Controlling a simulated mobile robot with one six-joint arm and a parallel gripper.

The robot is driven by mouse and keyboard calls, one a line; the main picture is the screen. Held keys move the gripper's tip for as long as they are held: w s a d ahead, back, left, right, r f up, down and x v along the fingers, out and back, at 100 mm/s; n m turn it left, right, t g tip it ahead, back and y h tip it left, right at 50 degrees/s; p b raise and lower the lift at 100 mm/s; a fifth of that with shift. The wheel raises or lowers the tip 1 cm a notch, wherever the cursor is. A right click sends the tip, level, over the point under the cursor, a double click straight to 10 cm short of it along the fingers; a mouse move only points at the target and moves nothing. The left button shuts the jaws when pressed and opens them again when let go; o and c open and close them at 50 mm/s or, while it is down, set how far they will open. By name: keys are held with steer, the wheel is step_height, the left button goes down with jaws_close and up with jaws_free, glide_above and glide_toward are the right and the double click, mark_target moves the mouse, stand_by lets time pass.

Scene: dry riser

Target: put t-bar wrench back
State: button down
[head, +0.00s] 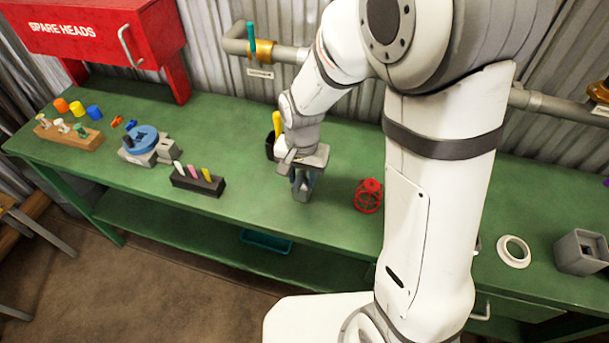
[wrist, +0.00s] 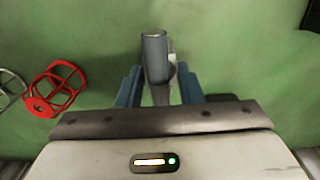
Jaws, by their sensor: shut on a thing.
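My gripper (head: 302,187) points down over the middle of the green bench in the head view. In the wrist view its two blue fingers (wrist: 158,78) are shut on a grey, round-ended bar (wrist: 154,43), which I take to be the t-bar wrench. The bar stands out beyond the fingertips, with green bench top behind it. Most of the wrench is hidden by the gripper and the fingers. I cannot tell whether it touches the bench.
A dark cup (head: 270,146) with a yellow-handled tool is behind left. A black block (head: 197,184) with coloured pegs is left. Bench between block and cage is mostly clear.

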steer(key=shift+f, duration=0.2)
steer(key=shift+f, duration=0.15)
steer(key=c, duration=1)
jaws_free()
steer(key=shift+s, duration=0.1)
step_height(320, 180, up, 13)
steer(key=shift+d+f, duration=0.1)
steer(key=shift+f, duration=0.1)
steer(key=s+d+r+n+t, duration=0.2)
steer(key=s+d+r+n, duration=0.1)
steer(key=s+d, duration=0.9)
steer(key=shift+d+r+n+t, duration=0.15)
steer(key=shift+d+n+t, duration=0.2)
steer(key=shift+n, duration=0.25)
